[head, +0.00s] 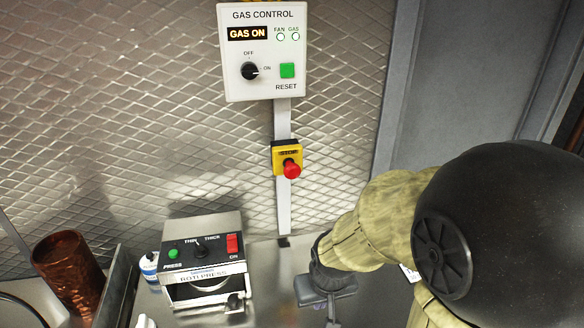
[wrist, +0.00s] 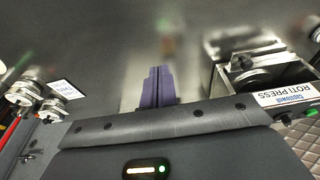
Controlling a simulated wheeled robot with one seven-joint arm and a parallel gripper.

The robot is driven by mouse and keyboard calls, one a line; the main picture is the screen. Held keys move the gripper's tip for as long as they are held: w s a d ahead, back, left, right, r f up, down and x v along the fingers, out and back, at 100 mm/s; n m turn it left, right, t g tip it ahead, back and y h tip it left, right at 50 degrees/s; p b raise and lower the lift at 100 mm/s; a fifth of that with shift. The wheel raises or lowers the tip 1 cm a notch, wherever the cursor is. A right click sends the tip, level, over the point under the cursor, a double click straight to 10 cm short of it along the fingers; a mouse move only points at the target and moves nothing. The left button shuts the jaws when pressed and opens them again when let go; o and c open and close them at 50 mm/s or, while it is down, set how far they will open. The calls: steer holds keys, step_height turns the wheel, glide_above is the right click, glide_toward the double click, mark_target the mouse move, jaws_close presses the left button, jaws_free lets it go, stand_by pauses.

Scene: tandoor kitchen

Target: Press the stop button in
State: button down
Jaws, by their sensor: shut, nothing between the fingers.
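The stop button (head: 291,170) is a red mushroom knob on a yellow box (head: 287,150) marked STOP. The box is fixed to a pale vertical strip on the wall, below the gas control panel. The knob stands out from the box and nothing touches it. My gripper is low, at the counter's right, below and to the right of the button in the head view. In the wrist view, its purple fingers (wrist: 157,86) are together, with nothing between them. I cannot make out the button in the wrist view.
The gas control panel (head: 263,52) reads GAS ON, with a black knob and green reset button. A roti press (head: 203,262) stands left of my gripper and also shows in the wrist view (wrist: 285,97). A copper vessel (head: 70,274) and small bottle (head: 149,268) are farther left.

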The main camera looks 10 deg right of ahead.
mark_target(291, 169)
steer(key=w+d+r+n+t+y+p, duration=0.1)
steer(key=w+r+n+p, duration=0.3)
steer(key=r, duration=0.9)
steer(key=w+d+r+n+t+y+p, duration=0.2)
steer(key=w+r+n, duration=0.6)
steer(key=r+n, duration=0.4)
steer(key=d+r+y+p, duration=0.1)
steer(key=p, duration=0.1)
steer(key=shift+d+r+n+y+p, duration=0.25)
steer(key=shift+n+y+p, duration=0.05)
steer(key=shift+n, duration=0.1)
steer(key=shift+w+f, duration=0.1)
steer(key=w+a+f+p, duration=0.3)
steer(key=w+f+p, duration=0.3)
steer(key=w+f, duration=0.2)
steer(key=shift+w+a, duration=0.3)
steer(key=shift+a, duration=0.05)
